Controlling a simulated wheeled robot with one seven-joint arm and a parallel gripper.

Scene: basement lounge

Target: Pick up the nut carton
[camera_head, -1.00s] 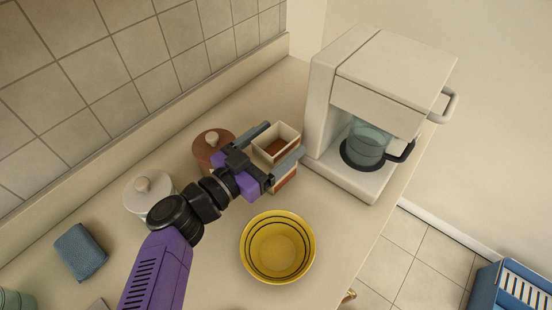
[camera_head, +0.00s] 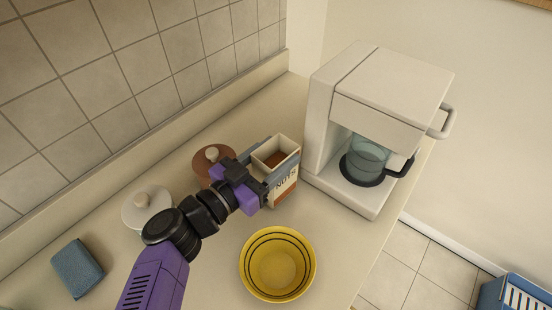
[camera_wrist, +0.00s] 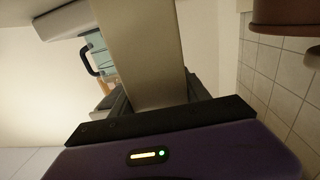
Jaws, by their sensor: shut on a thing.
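The nut carton (camera_head: 285,187) is an open-topped box, cream above and brown below, with lettering on its front and brown contents inside. In the head view it stands upright left of the coffee maker. My gripper (camera_head: 268,168) reaches it from the left and is shut on it. In the wrist view the carton (camera_wrist: 138,50) fills the middle, between the fingers of my gripper (camera_wrist: 150,100). Its underside is hidden, so I cannot tell whether it touches the counter.
A white coffee maker (camera_head: 385,90) with a glass pot stands close right of the carton. A yellow bowl (camera_head: 277,264) sits in front. A brown lidded jar (camera_head: 208,160), a white lidded jar (camera_head: 146,205) and a blue cloth-like block (camera_head: 77,268) are to the left.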

